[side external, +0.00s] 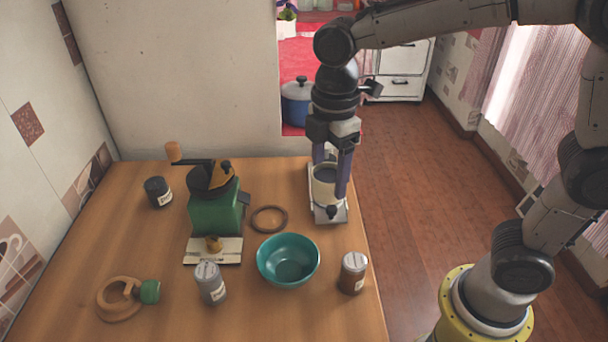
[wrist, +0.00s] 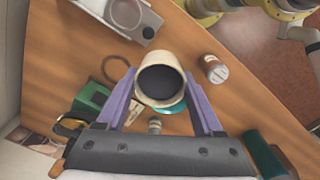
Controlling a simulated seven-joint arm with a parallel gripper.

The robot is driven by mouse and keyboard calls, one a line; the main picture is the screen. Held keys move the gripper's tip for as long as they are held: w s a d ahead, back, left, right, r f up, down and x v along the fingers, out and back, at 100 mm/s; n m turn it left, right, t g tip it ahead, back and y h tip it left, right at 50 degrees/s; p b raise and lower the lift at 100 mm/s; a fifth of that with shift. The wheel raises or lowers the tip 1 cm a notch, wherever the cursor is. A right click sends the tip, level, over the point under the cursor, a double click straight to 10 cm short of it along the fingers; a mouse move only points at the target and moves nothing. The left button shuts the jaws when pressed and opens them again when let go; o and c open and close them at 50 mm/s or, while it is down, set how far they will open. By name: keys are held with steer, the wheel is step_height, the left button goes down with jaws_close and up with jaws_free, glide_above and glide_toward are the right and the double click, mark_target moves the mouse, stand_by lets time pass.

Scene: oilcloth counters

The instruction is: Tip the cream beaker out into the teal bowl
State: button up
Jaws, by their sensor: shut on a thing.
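The cream beaker (side external: 325,186) is held between the two fingers of my gripper (side external: 330,203), which is shut on it. In the side view it appears close to upright, in front of the scale. The wrist view shows its round rim and dark inside (wrist: 160,82) between the purple fingers (wrist: 162,100); I cannot tell what the dark inside holds. The teal bowl (side external: 288,261) stands on the wooden counter, nearer the side camera than the beaker. In the wrist view the beaker hides most of the bowl, leaving an edge (wrist: 174,108).
A pale scale (side external: 332,214) stands at the counter's right edge. A green grinder (side external: 216,210), dark ring (side external: 269,207), wooden ring (side external: 119,310) and dark jar (side external: 158,191) stand around.

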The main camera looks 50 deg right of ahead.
steer(key=shift+s+d+r, duration=0.2)
steer(key=shift+s+r, duration=0.05)
steer(key=shift+s, duration=0.3)
steer(key=shift+s+g, duration=0.25)
steer(key=shift+g, duration=0.05)
steer(key=w+a+r+g+y, duration=0.1)
steer(key=a+r+g+y, duration=0.15)
steer(key=a, duration=0.85)
step_height(320, 180, down, 8)
steer(key=g+y, duration=0.9)
steer(key=shift+f+y, duration=0.2)
steer(key=shift+y, duration=0.15)
steer(key=shift+w, duration=0.1)
stand_by(0.9)
